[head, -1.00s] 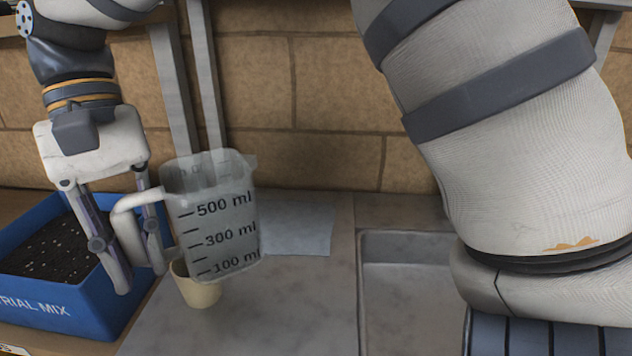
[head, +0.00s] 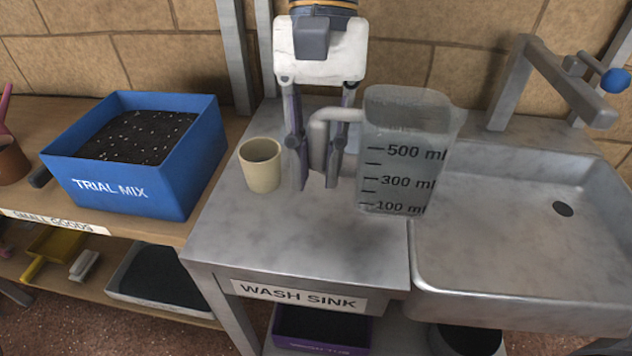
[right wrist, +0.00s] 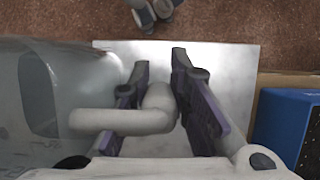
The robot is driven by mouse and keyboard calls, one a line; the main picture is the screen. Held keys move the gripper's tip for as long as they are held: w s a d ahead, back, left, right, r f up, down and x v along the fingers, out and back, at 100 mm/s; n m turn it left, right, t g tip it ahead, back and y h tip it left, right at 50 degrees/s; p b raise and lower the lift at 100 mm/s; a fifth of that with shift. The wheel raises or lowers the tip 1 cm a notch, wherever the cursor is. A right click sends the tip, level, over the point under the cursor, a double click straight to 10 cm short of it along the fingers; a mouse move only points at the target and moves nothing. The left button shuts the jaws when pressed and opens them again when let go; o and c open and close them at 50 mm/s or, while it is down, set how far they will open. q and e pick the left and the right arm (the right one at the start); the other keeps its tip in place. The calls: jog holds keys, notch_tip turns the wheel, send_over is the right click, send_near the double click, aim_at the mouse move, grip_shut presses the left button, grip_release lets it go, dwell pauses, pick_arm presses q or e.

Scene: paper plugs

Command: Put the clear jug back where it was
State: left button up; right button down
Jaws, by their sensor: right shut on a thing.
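The clear jug (head: 405,155), with black marks for 100, 300 and 500 ml, is upright over the right part of the steel counter (head: 300,240), beside the sink. I cannot tell whether its base touches the counter. My right gripper (head: 318,178) is shut on the jug's pale handle (head: 335,115). In the right wrist view the handle (right wrist: 120,121) runs between the fingers of my right gripper (right wrist: 158,80), with the jug's body (right wrist: 65,100) at left. My left gripper is not in view.
A cream cup (head: 261,168) stands on the counter just left of my right gripper. A blue box of soil (head: 130,185) is on the wooden bench farther left. The sink basin (head: 510,240) with a tap (head: 560,85) is at right. The counter's front is clear.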

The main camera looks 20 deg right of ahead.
jog(key=w+f, duration=0.4)
jog(key=w, duration=0.1)
jog(key=w+f+b, duration=0.1)
jog(key=w+f, duration=0.1)
jog(key=f, duration=0.1)
jog(key=shift+w+d, duration=0.15)
jog(key=shift+d, duration=0.15)
jog(key=f, duration=0.3)
jog(key=shift+w+f, duration=0.25)
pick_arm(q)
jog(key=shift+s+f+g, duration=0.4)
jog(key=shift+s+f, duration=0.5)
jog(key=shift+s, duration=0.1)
pick_arm(e)
jog(key=shift+r, duration=0.1)
jog(key=c, duration=1.5)
grip_release()
jog(key=shift+f, duration=0.2)
jog(key=shift+r, duration=0.1)
